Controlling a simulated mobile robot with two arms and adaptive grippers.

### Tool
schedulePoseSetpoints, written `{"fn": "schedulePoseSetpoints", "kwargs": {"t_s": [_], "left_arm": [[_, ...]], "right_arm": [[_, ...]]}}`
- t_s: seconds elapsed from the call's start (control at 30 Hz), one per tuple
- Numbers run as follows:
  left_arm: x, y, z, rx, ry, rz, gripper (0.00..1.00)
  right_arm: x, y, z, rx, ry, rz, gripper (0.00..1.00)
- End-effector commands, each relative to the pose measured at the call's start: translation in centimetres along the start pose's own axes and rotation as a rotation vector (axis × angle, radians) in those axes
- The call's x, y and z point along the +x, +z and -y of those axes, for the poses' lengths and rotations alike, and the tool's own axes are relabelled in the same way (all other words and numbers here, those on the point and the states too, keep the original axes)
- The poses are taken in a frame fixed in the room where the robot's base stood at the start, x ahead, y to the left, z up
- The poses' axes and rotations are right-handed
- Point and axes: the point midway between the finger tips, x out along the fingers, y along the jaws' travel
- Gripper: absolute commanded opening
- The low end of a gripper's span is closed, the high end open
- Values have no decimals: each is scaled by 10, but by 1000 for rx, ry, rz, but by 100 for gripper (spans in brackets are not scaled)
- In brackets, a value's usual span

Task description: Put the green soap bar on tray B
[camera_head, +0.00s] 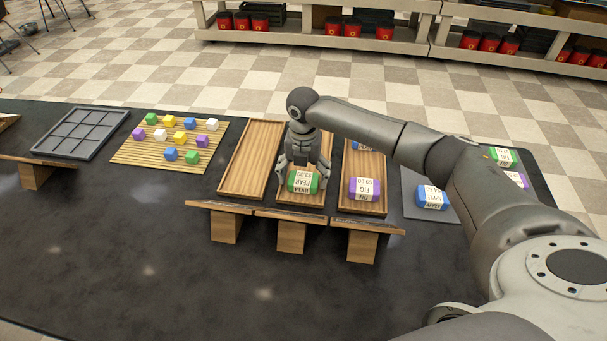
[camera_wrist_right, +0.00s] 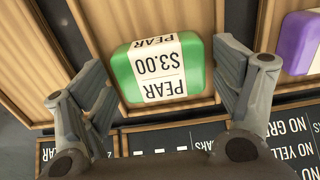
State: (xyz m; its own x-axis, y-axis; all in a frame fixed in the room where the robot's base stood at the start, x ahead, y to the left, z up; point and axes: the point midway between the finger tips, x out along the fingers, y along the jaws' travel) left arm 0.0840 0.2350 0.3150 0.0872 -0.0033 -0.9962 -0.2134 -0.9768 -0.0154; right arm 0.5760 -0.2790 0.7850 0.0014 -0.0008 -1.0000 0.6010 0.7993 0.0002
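The green soap bar (camera_head: 301,182), with a white PEAR $3.00 label, lies on the middle wooden tray (camera_head: 291,200), near its front end. It also shows in the right wrist view (camera_wrist_right: 122,75). My right gripper (camera_head: 303,177) points down over it. Its fingers (camera_wrist_right: 160,62) stand apart on either side of the bar, with small gaps showing in the wrist view. Three wooden trays lie side by side; the left tray (camera_head: 247,160) is empty. I cannot read which tray is B. My left gripper is out of view.
A blue APPLE bar (camera_head: 431,197) lies on a grey mat (camera_head: 411,182). Signs (camera_head: 291,214) stand before the trays. Colored cubes on a slatted mat (camera_head: 127,155) lie left.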

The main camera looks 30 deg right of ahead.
Motion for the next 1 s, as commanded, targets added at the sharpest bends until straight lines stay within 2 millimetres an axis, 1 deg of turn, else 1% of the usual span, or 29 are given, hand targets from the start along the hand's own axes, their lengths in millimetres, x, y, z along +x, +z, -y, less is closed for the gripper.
{"fn": "schedulePoseSetpoints", "kwargs": {"t_s": [0.33,0.47,0.57,0.83,1.0], "left_arm": [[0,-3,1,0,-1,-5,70],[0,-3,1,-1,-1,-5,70],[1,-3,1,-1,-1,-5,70],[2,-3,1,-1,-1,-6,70],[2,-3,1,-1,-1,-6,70]], "right_arm": [[-1,0,0,0,0,0,93],[-8,0,0,0,1,0,93],[-24,1,0,0,3,2,93],[-83,1,-1,0,3,3,93],[-110,0,-1,0,2,0,93]]}}
